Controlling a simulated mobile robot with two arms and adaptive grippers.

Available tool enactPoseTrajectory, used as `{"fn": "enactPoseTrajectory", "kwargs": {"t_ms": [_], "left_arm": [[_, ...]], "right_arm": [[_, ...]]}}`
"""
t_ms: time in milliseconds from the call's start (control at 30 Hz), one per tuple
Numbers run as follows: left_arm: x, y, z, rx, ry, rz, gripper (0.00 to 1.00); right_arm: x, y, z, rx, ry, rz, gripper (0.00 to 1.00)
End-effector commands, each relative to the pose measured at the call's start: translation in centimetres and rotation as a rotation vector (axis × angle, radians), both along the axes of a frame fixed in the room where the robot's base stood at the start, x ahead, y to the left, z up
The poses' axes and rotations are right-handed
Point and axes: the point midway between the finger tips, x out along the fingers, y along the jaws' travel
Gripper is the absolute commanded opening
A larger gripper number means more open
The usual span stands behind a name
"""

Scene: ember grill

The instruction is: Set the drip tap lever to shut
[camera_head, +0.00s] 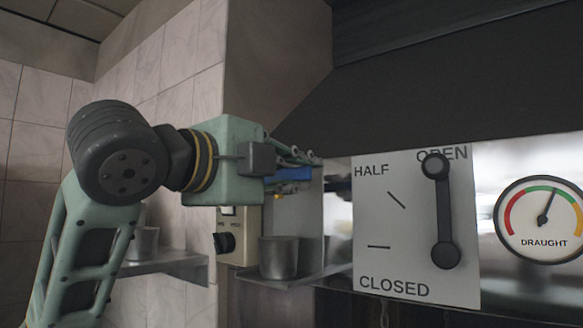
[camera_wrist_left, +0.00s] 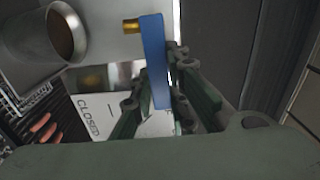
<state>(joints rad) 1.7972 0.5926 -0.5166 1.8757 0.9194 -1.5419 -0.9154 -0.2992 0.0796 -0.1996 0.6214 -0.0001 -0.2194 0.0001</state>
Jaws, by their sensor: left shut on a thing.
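The drip tap lever is a flat blue bar (camera_head: 294,174), with a small brass-coloured fitting (camera_head: 283,190) below it. In the head view the bar looks roughly level and is partly covered by my fingers. In the left wrist view the blue lever (camera_wrist_left: 152,50) runs down between my fingers, with the brass fitting (camera_wrist_left: 131,26) beside its upper end. My left gripper (camera_head: 308,164) is shut on the blue lever, and its fingers also show in the left wrist view (camera_wrist_left: 160,95). My right gripper is not in view.
A metal cup (camera_head: 278,258) stands on a shelf (camera_head: 300,277) below the tap. Right of it are a white HALF/OPEN/CLOSED plate (camera_head: 400,230) with a dark lever (camera_head: 439,210) and a DRAUGHT gauge (camera_head: 541,220). A dark hood (camera_head: 440,100) hangs above. Sausages (camera_wrist_left: 42,128) show in the wrist view.

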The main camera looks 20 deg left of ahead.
Motion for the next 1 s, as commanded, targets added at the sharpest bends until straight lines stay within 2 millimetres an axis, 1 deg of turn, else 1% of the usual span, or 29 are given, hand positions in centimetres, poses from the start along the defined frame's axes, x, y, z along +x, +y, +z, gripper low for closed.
{"fn": "enactPoseTrajectory", "kwargs": {"t_ms": [133, 633, 667, 700, 867, 1000], "left_arm": [[0.09, 0.02, -0.41, 0.033, -0.006, 0.002, 0.0], [0.08, -0.06, -0.54, 0.05, -0.011, 0.0, 0.0], [0.08, -0.06, -0.54, 0.05, -0.011, 0.0, 0.17], [0.08, -0.06, -0.54, 0.049, -0.01, 0.0, 0.2], [0.06, -0.05, -0.46, 0.048, -0.012, 0.0, 0.34], [0.03, -0.03, -0.38, 0.046, -0.014, 0.0, 0.34]], "right_arm": [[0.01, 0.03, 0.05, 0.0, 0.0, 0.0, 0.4], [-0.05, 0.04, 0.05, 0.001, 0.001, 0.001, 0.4], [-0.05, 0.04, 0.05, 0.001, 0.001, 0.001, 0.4], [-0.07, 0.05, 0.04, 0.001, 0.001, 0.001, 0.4], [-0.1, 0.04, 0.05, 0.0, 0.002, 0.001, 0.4], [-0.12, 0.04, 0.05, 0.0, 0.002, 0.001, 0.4]]}}
